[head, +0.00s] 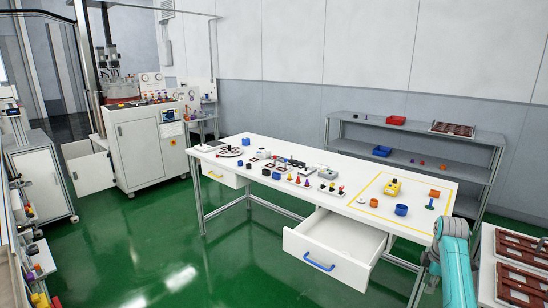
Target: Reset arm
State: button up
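A teal and grey part of my arm (455,262) rises at the lower right, in front of the right end of the white table (330,198). The arm runs out of the bottom of the picture. I cannot make out my gripper or its fingers in this view, so I cannot see whether it holds anything.
The table bears many small parts, a yellow block (392,188) and a blue cup (401,210). Its front drawer (335,245) stands open. Brown trays (522,285) lie at the right, close to my arm. A grey shelf (415,150) stands behind. Green floor (150,250) is clear at left.

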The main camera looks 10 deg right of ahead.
jog(key=s+a+f+m+t, duration=0.1)
jog(key=a+f, duration=0.3)
jog(key=f, duration=0.2)
jog(key=s+a+f, duration=0.1)
jog(key=a+f, duration=0.3)
jog(key=f, duration=0.3)
jog(key=s+a+f+m+t+h, duration=0.1)
jog(key=s+a+f+m+t, duration=0.15)
jog(key=s+a+f, duration=0.6)
jog(key=s+a+f+m+t, duration=0.25)
jog(key=s+a+f, duration=0.35)
jog(key=s+a, duration=0.4)
jog(key=s+a+r+m+t, duration=0.2)
jog(key=s+a+r, duration=0.25)
jog(key=s, duration=0.55)
jog(key=s+a+r+m+t, duration=0.1)
jog(key=s+a+r+t, duration=0.1)
jog(key=s+a+r, duration=0.5)
jog(key=s+a+r+m+t+y, duration=0.1)
jog(key=s+r, duration=0.6)
jog(key=r, duration=0.2)
jog(key=s+a+r+m+t, duration=0.1)
jog(key=s+r+m+t, duration=0.1)
jog(key=s+r, duration=0.6)
jog(key=shift+a+r+t+y, duration=0.3)
jog(key=shift+a+r+y, duration=0.05)
jog(key=shift+r+y, duration=0.1)
